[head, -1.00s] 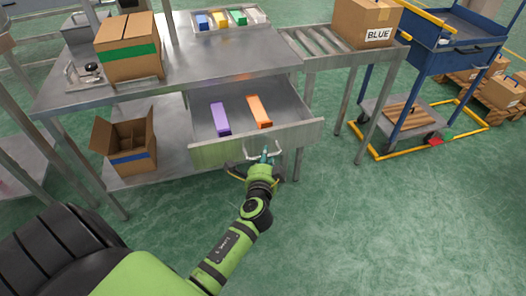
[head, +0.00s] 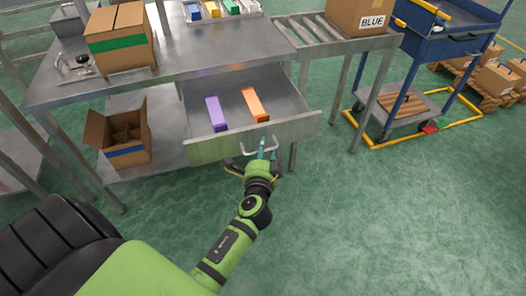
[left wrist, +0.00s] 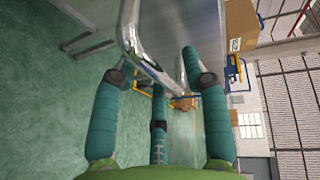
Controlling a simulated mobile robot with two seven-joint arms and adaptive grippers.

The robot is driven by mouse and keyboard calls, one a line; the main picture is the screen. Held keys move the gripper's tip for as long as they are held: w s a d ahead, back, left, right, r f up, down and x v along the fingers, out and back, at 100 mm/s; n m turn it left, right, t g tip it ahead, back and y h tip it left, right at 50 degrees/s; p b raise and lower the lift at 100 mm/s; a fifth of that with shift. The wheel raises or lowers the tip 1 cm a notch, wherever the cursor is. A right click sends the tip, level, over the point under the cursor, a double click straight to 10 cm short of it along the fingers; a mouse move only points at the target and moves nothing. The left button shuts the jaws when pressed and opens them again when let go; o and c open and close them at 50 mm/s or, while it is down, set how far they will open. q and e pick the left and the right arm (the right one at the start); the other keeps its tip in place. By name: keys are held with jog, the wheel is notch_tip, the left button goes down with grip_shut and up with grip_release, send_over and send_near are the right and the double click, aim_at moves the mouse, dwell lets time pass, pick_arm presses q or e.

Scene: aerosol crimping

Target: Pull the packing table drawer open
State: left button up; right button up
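The packing table (head: 180,55) is grey metal. Its drawer (head: 200,152) is pulled well out, with its front panel towards me. It holds a purple box (head: 216,114) and an orange box (head: 254,104). The drawer's bow handle (head: 243,147) is on the front panel; in the left wrist view it is a chrome bar (left wrist: 129,35). My left gripper (head: 267,149) is at the handle. In the left wrist view its teal fingers (left wrist: 158,85) are spread wide, with the bar between them and not clamped. My right gripper is not in view.
On the table are a green-striped carton (head: 122,43) and coloured bins (head: 215,10). An open carton (head: 122,142) stands on the lower shelf. A roller conveyor (head: 310,32) adjoins at right, beside a blue cart (head: 450,50). The green floor (head: 370,220) at right is clear.

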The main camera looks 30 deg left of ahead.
pick_arm(q)
jog(key=v, duration=1.2)
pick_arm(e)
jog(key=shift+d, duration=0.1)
